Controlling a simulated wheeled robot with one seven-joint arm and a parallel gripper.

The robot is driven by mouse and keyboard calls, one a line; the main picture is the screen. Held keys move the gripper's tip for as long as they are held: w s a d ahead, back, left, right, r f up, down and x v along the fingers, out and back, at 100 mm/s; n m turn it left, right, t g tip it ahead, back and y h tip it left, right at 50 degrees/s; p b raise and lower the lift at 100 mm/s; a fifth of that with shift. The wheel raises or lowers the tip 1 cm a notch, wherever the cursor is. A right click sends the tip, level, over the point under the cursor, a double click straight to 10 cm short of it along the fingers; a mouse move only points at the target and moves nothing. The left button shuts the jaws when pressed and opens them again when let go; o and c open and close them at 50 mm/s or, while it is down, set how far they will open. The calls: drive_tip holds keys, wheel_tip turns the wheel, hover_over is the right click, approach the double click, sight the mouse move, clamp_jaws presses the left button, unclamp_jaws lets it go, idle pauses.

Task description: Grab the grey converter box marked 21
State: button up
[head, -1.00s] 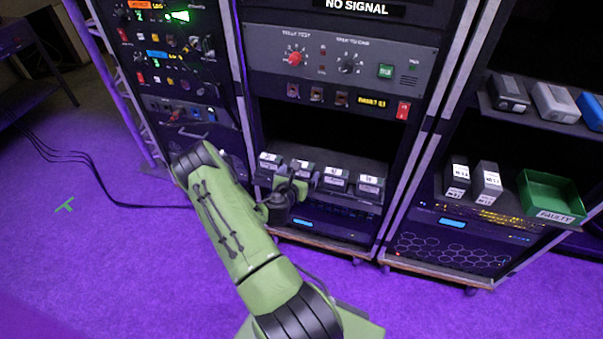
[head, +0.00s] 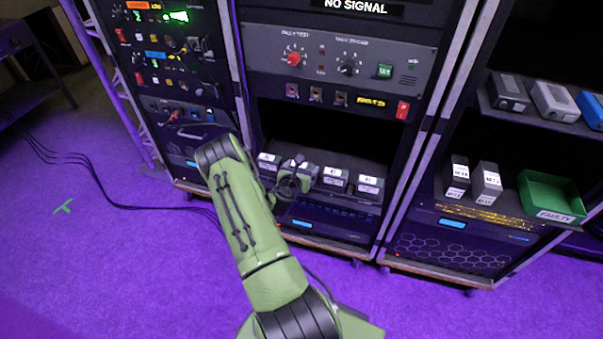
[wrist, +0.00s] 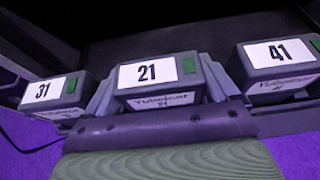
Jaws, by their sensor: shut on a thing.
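The grey converter box marked 21 (wrist: 156,80) is in the middle of the wrist view, with a white number label and a small green patch on top. My gripper (wrist: 158,100) has a finger on each side of this box and is shut on it. In the head view my gripper (head: 296,178) reaches into the shelf of the middle rack and hides most of the box. The box marked 31 (wrist: 50,97) is just left of it and the box marked 41 (wrist: 280,68) is to the right, both apart from the held box.
Another labelled box (head: 370,187) stands at the right end of the same shelf. The right rack holds two upright grey boxes (head: 486,180), a green tray marked FAULTY (head: 551,212) and several boxes on a higher shelf (head: 530,118). Control panels (head: 335,68) sit above the middle shelf.

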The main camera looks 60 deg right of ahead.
wheel_tip(320, 180, up, 28)
drive_tip(key=p, duration=1.1)
